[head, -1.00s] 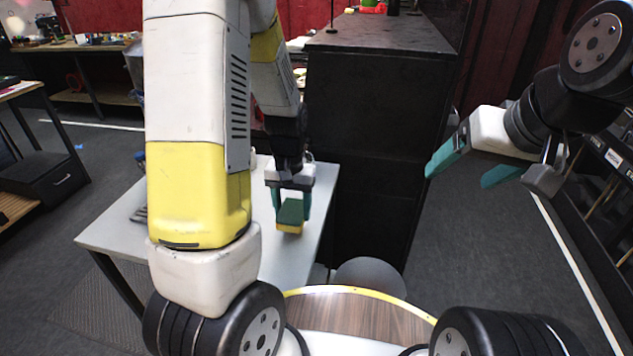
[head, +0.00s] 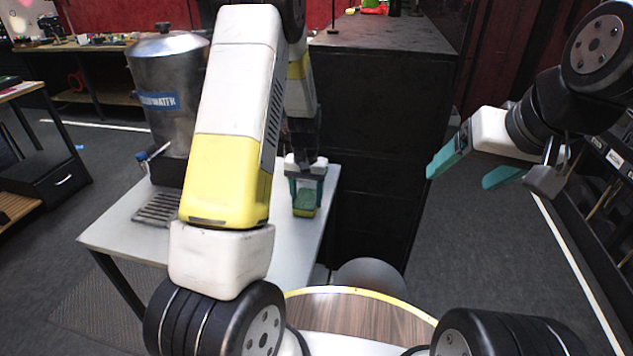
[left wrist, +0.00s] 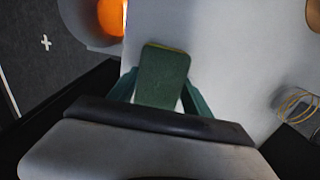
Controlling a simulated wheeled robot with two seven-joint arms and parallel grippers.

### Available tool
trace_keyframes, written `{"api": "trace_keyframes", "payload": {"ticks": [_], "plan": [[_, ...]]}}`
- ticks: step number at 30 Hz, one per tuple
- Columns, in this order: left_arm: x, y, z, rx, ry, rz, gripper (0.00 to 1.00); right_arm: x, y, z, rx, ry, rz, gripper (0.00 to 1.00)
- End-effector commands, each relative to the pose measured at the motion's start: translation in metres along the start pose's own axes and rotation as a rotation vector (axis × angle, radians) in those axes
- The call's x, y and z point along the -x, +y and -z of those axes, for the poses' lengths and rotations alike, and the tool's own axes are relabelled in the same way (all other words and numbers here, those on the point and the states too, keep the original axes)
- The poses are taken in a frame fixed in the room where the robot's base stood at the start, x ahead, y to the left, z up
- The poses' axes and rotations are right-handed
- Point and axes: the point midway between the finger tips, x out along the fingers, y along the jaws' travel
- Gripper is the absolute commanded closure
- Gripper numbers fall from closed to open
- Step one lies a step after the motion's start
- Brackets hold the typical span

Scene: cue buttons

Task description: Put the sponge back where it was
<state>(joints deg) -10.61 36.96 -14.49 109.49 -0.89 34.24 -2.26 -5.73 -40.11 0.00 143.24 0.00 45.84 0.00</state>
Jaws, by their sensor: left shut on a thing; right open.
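The sponge (head: 304,203) is green on top with a yellow layer below. My left gripper (head: 306,194) is shut on it near the right edge of the white table (head: 118,232). In the left wrist view the sponge (left wrist: 162,77) sits between the two teal fingers (left wrist: 163,95), its green face toward the camera. I cannot tell whether the sponge touches the table. My right gripper (head: 476,174) is open and empty, out to the right beyond the black cabinet.
A metal water dispenser (head: 168,95) stands on the table's left part, with a drip grate (head: 158,208) in front. A tall black cabinet (head: 375,130) stands just right of the table. In the wrist view an orange glowing thing (left wrist: 112,17) lies near the top.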

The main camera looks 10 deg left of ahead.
Motion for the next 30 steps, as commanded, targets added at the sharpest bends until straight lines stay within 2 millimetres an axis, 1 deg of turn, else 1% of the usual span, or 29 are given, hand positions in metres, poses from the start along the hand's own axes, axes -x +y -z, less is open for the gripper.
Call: {"api": "trace_keyframes", "payload": {"ticks": [7, 8, 10, 11, 20, 23, 26, 30], "plan": [[-0.003, 0.000, 0.000, 0.000, -0.001, 0.000, 0.87, 0.000, 0.000, 0.000, 0.000, 0.000, 0.000, 0.23], [-0.003, 0.000, 0.000, 0.000, 0.000, 0.000, 0.37, 0.000, 0.000, 0.000, 0.000, 0.000, 0.000, 0.23], [-0.002, 0.000, 0.000, 0.000, 0.000, 0.000, 0.23, 0.000, 0.000, 0.000, 0.000, 0.000, 0.000, 0.23], [-0.002, 0.000, 0.000, 0.000, 0.000, 0.000, 0.21, 0.000, 0.000, 0.000, 0.000, 0.000, 0.000, 0.23], [-0.001, 0.000, 0.000, 0.000, 0.000, 0.000, 0.21, 0.000, 0.000, 0.000, 0.000, 0.000, 0.000, 0.23], [0.005, 0.000, 0.000, -0.001, 0.001, 0.000, 0.21, 0.000, 0.000, 0.000, 0.000, 0.000, 0.000, 0.23], [0.020, 0.000, 0.001, -0.001, 0.004, 0.000, 0.21, 0.000, 0.000, 0.000, 0.000, 0.000, 0.000, 0.23], [0.050, 0.000, 0.002, 0.000, 0.006, 0.000, 0.21, 0.000, 0.000, 0.000, 0.000, 0.000, 0.000, 0.23]]}}
